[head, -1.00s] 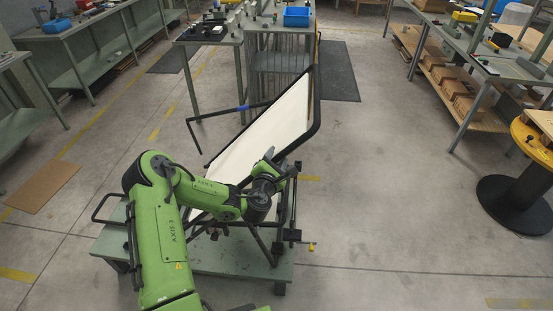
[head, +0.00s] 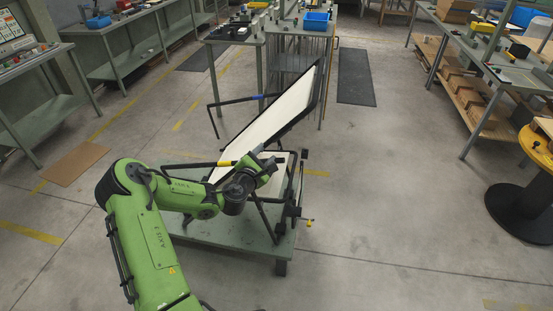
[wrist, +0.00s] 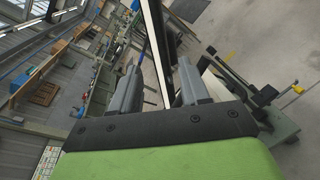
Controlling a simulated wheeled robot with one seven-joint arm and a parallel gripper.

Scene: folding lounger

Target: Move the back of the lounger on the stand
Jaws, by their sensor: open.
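The lounger's back (head: 268,122) is a white panel in a black tubular frame, tilted up and away toward the far tables in the head view. A lighter seat part (head: 281,165) shows low behind my gripper. The lounger rests on a low green stand (head: 225,250). My gripper (head: 270,160) is at the lower part of the back, by its frame. In the wrist view, the open jaws (wrist: 158,68) appear on either side of the back's edge (wrist: 153,42); whether they touch it cannot be told. My arm hides part of the lounger's lower end.
A black bar with a blue mark (head: 258,97) reaches left from the back. A yellow-tipped lever (head: 226,163) lies left of my gripper. A yellow knob (head: 309,222) sticks out right of the stand.

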